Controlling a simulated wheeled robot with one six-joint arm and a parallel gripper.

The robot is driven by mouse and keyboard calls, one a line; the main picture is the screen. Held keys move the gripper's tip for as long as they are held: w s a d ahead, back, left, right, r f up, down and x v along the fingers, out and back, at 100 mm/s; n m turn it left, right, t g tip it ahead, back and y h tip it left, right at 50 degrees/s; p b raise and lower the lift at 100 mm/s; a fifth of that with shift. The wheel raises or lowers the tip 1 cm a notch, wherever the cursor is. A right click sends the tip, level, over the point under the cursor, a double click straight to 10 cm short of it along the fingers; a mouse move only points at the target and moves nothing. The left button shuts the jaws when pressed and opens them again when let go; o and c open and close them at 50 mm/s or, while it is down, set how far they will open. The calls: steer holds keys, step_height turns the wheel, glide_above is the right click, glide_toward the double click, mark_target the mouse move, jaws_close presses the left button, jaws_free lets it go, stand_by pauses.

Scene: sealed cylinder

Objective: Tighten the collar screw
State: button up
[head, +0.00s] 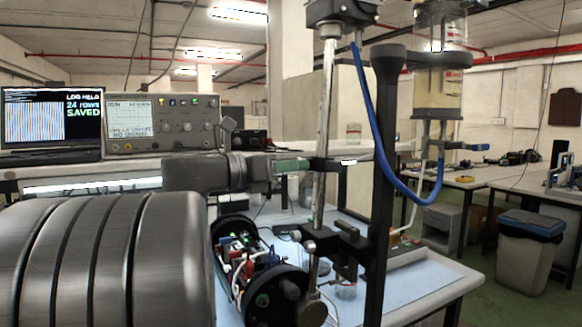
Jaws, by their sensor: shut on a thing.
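A black open-ended cylinder (232,222) with wires and circuit parts inside lies below the gripper.
A thick black post (388,150) stands right of the rod. A blue hose (377,130) loops from the top to the clear vessel (438,75). A laptop (52,125) and instrument (163,125) stand behind left. The pale mat (425,283) has free room at right.

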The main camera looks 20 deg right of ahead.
steer(key=shift+m, duration=0.4)
steer(key=m+b, duration=0.4)
steer(key=m, duration=0.7)
steer(key=m+y+b, duration=0.1)
steer(key=m+b, duration=0.4)
steer(key=m, duration=0.7)
steer(key=m+y+b, duration=0.1)
steer(key=m+b, duration=0.3)
steer(key=m, duration=0.8)
steer(key=shift+w+d+r+g, duration=0.15)
steer(key=shift+r+g, duration=0.1)
steer(key=shift+g, duration=0.15)
steer(key=shift+m+b, duration=0.3)
steer(key=shift+m, duration=0.1)
steer(key=shift+r, duration=0.1)
